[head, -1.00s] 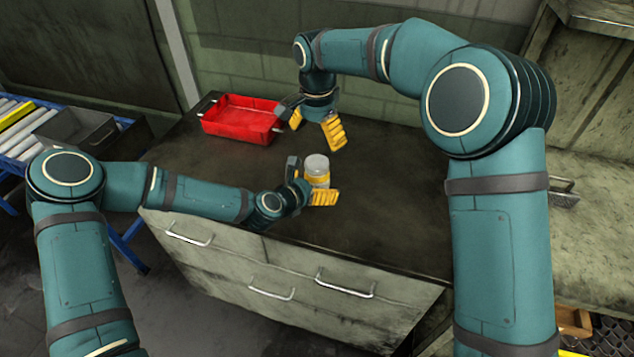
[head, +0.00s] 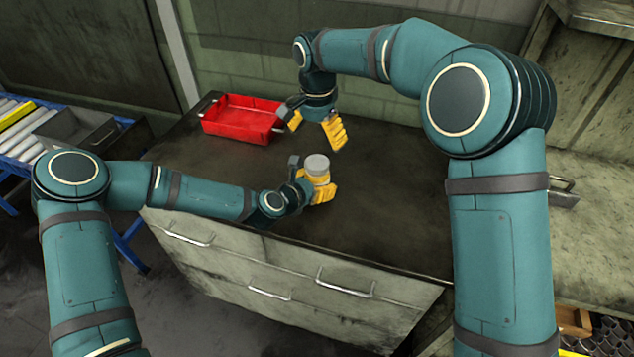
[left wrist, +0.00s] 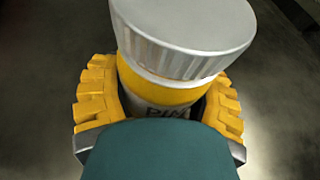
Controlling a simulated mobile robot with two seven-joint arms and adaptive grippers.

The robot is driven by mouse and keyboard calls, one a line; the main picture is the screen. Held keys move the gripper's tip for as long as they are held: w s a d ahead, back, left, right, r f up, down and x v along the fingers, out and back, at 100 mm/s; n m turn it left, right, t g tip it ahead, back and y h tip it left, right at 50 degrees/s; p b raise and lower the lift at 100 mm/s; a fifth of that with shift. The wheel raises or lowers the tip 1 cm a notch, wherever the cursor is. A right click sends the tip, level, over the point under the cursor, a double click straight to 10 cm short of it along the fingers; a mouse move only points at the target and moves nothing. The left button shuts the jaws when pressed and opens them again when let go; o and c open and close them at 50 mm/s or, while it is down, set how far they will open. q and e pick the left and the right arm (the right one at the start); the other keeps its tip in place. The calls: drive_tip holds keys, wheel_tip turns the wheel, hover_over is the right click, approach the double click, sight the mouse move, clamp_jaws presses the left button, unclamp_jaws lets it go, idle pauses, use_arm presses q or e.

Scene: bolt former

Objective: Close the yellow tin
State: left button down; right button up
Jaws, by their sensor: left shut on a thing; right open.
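The yellow tin (head: 320,180) stands near the front of the dark cabinet top, with a grey ribbed lid (head: 317,163) on top of it. My left gripper (head: 316,190) is shut around the tin's body, below the lid. In the left wrist view the yellow body (left wrist: 160,88) shows between the yellow fingers, and the lid (left wrist: 185,45) sits over it, looking tilted, with a pale band under its rim. Whether the lid is fully seated I cannot tell. My right gripper (head: 316,133) is open and empty, pointing down behind the tin.
A red tray (head: 242,118) lies at the back left of the cabinet top (head: 390,220). A grey bin (head: 78,132) sits on a roller conveyor (head: 20,135) at the far left. The cabinet top right of the tin is clear.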

drive_tip(key=n, duration=0.4)
drive_tip(key=shift+n, duration=0.4)
drive_tip(key=n, duration=0.5)
drive_tip(key=shift+n, duration=0.3)
drive_tip(key=n, duration=1)
drive_tip(key=shift+f+n, duration=0.1)
drive_tip(key=shift+n, duration=0.3)
drive_tip(key=n, duration=1)
drive_tip(key=shift+n, duration=0.4)
drive_tip(key=n, duration=1.2)
